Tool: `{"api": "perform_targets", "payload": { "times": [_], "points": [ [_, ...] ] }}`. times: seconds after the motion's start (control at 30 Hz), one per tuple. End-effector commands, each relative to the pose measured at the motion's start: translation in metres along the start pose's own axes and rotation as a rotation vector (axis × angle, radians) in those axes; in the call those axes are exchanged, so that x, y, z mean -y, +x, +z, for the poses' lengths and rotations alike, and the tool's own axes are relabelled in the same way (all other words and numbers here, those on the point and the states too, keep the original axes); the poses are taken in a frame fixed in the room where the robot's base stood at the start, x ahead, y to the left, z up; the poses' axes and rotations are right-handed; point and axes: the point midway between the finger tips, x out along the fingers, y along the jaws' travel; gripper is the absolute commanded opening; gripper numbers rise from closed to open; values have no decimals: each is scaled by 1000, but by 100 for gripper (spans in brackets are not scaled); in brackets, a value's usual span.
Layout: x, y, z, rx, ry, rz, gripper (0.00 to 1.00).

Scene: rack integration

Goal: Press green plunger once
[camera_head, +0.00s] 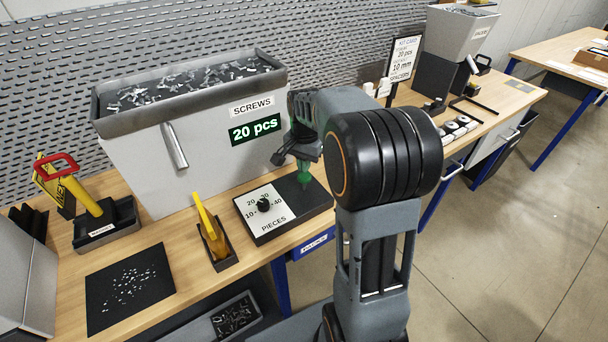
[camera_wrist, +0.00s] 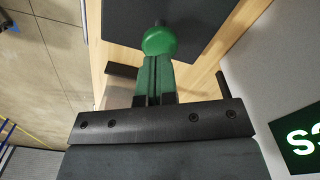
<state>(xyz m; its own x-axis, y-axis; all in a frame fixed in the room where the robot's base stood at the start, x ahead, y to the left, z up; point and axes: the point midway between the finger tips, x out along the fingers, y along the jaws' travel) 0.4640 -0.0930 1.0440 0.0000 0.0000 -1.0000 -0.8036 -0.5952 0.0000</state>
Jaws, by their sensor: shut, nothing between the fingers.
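The green plunger (camera_head: 304,176) stands on the black right part of the dial panel (camera_head: 310,198), in front of the screw hopper. Its round green head (camera_wrist: 159,41) shows at the top of the wrist view. My gripper (camera_head: 303,157) is above the plunger, pointing down. In the wrist view my gripper's two fingers (camera_wrist: 154,65) are together and empty, with their tips at the edge of the green head. I cannot tell whether they touch it.
The screw hopper (camera_head: 180,145) stands behind, with a display (camera_head: 255,130) reading "20 pcs". A black dial knob (camera_head: 263,205) is left of the plunger.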

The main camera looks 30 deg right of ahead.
Motion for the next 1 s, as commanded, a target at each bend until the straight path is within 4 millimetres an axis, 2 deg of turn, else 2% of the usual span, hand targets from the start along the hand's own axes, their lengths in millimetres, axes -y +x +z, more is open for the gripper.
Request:
{"api": "perform_targets", "payload": {
  "times": [0.47,0.67,0.93,1.0],
  "points": [
    [0,3,0,0,0,0,0],
    [0,18,0,1,0,1,0],
    [0,51,0,1,0,1,0],
    [0,47,0,0,0,0,0]
  ]
}}
